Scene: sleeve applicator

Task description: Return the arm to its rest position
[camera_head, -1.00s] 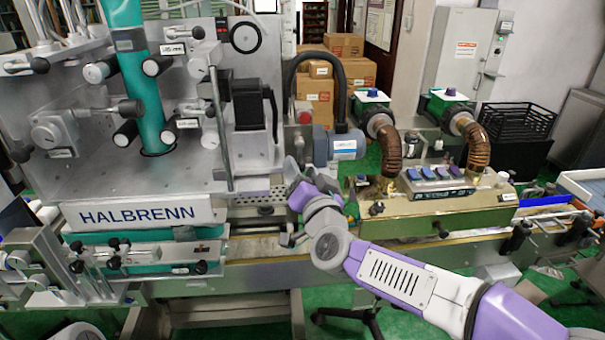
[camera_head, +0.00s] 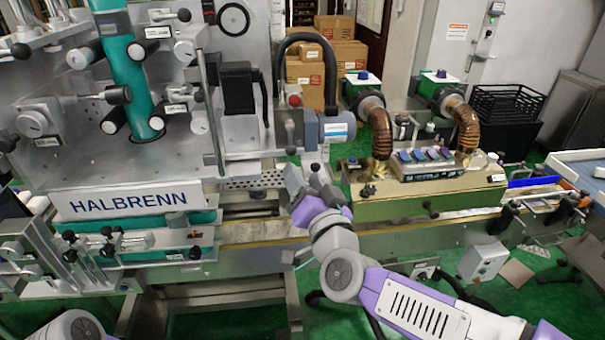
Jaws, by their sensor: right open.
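My right arm comes in from the lower right, purple and white. Its gripper (camera_head: 306,178) is in the middle of the view, in front of the grey motor unit and just left of the olive heating unit (camera_head: 430,195). The gripper's grey fingers stand apart and I see nothing between them. It appears above the conveyor strip (camera_head: 262,231); whether it touches anything I cannot tell. Of my left arm only a rounded grey and white joint shows at the bottom left; its gripper is out of view.
The HALBRENN machine (camera_head: 126,199) fills the left side, with a teal sleeve film (camera_head: 131,64) running down it. The motor unit (camera_head: 337,129) stands behind my right gripper. Brown ducts (camera_head: 381,134) rise from the heating unit. A grey control box (camera_head: 483,262) is at the right. Cardboard boxes (camera_head: 346,62) stand behind.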

